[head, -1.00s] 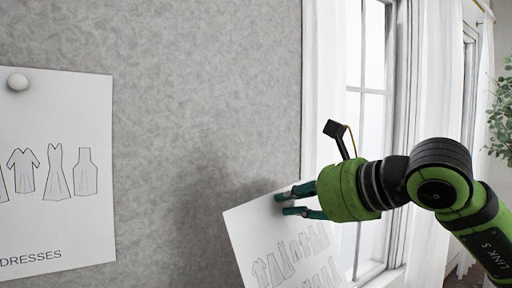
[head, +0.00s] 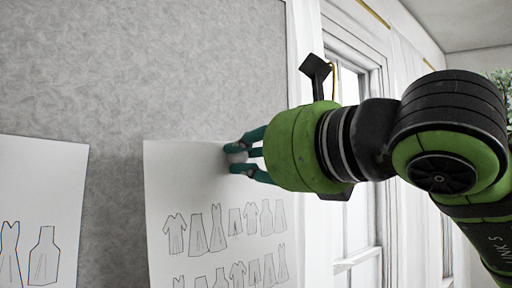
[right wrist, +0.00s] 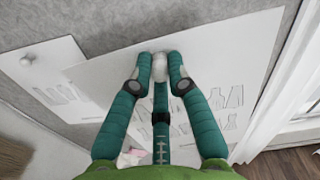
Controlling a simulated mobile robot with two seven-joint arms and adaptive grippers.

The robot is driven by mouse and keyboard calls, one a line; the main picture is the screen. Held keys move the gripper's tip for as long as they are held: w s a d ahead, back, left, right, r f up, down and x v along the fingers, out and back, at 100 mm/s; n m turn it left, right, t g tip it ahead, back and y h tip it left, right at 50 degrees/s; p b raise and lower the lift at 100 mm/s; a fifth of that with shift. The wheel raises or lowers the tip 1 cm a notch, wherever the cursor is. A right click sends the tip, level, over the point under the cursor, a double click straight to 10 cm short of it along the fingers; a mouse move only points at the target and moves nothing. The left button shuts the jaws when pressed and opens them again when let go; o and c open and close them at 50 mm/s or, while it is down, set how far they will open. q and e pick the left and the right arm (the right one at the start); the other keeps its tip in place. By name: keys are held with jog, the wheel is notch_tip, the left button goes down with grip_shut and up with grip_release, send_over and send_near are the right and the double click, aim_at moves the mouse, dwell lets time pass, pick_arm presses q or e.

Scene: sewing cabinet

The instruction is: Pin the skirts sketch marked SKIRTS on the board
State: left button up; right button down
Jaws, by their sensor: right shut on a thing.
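A white sheet of garment sketches (head: 185,190) hangs nearly upright in front of the grey board (head: 190,70); its lower part, with any word on it, is out of the head view. It also shows in the right wrist view (right wrist: 225,60). My right gripper (head: 238,158) is at its top edge area, with its fingers shut on a white round pin (right wrist: 160,66) at the sheet. I cannot tell whether the sheet's whole back touches the board. My left gripper is not in view.
Bare board lies between the sheets. A window (head: 355,190) with white curtains is on the right, behind my right arm.

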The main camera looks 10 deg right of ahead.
jog(key=shift+p+x, duration=0.55)
jog(key=shift+x, duration=0.6)
jog(key=shift+p+x, duration=1.7)
jog(key=shift+x, duration=0.95)
jog(key=shift+w+a, duration=0.15)
jog(key=shift+w, duration=0.2)
jog(key=shift+b+x, duration=0.35)
jog(key=shift+x, duration=0.8)
jog(key=shift+w+a+r, duration=0.15)
jog(key=shift+w, duration=0.1)
jog(key=c, duration=1.1)
grip_release()
